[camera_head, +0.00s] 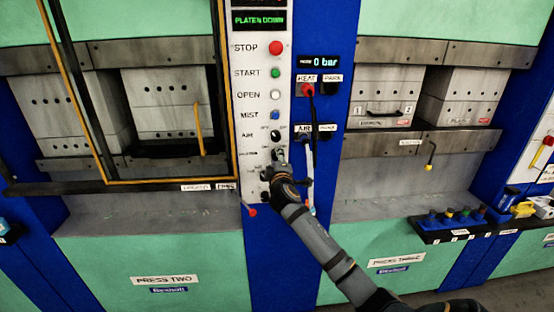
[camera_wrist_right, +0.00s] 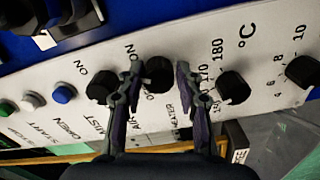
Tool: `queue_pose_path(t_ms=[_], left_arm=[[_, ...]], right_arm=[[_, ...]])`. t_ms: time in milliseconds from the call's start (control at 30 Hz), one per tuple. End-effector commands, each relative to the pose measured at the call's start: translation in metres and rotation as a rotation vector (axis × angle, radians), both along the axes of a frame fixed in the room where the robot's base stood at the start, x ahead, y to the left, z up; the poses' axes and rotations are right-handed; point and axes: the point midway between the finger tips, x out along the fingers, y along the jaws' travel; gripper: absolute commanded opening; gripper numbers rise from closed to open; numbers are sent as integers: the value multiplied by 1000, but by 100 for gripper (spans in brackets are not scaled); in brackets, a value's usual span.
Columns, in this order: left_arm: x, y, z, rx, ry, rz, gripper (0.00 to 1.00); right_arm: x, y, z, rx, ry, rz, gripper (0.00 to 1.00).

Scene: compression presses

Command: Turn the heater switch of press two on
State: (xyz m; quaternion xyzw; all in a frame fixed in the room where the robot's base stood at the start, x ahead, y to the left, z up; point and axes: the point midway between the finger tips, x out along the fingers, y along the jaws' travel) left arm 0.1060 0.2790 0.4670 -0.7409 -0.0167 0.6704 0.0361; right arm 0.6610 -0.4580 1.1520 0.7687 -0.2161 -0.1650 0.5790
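In the head view the right gripper (camera_head: 277,163) is at the lower part of the panel (camera_head: 244,105) beside press two (camera_head: 165,279) and hides some lower knobs. The knob's pointer direction is unclear. My left gripper is not in view.
The black air knob (camera_wrist_right: 100,87) is close beside one finger, and a temperature knob (camera_wrist_right: 232,87) is beyond the other. Push buttons, including the red stop button (camera_head: 275,48), are higher up. Cables (camera_head: 311,115) hang just right of the panel. A red-tipped lever (camera_head: 252,211) is below left.

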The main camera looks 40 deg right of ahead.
Motion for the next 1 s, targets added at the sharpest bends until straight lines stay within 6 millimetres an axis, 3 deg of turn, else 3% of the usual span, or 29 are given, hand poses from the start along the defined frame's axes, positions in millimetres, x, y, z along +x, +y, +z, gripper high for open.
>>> queue_pose_path(t_ms=[100,467,800,1000], left_arm=[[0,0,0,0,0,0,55],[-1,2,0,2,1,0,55],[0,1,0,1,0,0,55],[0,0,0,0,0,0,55]], right_arm=[[0,0,0,-1,0,0,54],[-6,4,1,-4,-1,1,54],[-71,44,0,-3,1,4,54],[-97,60,0,-2,0,1,54]])
